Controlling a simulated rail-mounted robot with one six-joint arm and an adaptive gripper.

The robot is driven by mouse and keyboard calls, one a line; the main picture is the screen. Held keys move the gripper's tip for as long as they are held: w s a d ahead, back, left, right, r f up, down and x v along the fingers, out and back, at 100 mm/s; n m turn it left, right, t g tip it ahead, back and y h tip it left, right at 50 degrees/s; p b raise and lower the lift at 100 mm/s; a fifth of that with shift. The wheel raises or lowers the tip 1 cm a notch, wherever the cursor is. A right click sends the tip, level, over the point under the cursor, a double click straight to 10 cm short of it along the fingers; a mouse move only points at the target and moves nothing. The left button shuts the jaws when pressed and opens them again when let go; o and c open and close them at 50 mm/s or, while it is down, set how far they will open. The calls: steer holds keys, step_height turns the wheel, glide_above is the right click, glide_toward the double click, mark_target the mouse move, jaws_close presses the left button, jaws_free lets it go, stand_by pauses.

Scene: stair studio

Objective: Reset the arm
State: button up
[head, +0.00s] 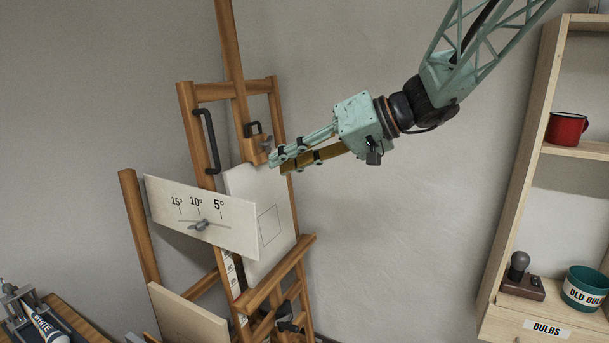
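My gripper (279,165) is at the end of my pale green arm, which reaches in from the upper right. Its two long fingers, one green and one brownish, point left and slightly down. The tips overlap the top edge of a white canvas (281,238) on a wooden easel (230,45) in the head view. I cannot tell whether they touch it. The fingertips look close together; whether they are open or shut is unclear. I see no object clearly held between them.
A board marked 15°, 10°, 5° (170,208) stands at the easel's left, with a dark handle (212,140) above. At right, a shelf (520,160) holds a red mug (566,128), a bulb on a base (518,266) and a teal pot (583,280). Bare wall lies between.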

steer(key=s+d+f+m+g+h, duration=0.1)
steer(key=s+d+f+h, duration=0.15)
steer(key=s, duration=1.15)
steer(key=s+d+f+m+h, duration=0.1)
steer(key=s+d+f+h, duration=0.1)
steer(key=s+d, duration=0.5)
steer(key=s+d+f+m+h, duration=0.2)
steer(key=s+d+h, duration=0.2)
steer(key=s+d, duration=0.4)
steer(key=s+d+f+m+t+h, duration=0.1)
steer(key=s+d+f+h, duration=0.1)
steer(key=s+d, duration=0.6)
steer(key=s+h, duration=0.1)
steer(key=s, duration=0.5)
steer(key=shift+s+f+m, duration=0.3)
steer(key=shift+s+m, duration=0.05)
steer(key=shift+m, duration=0.05)
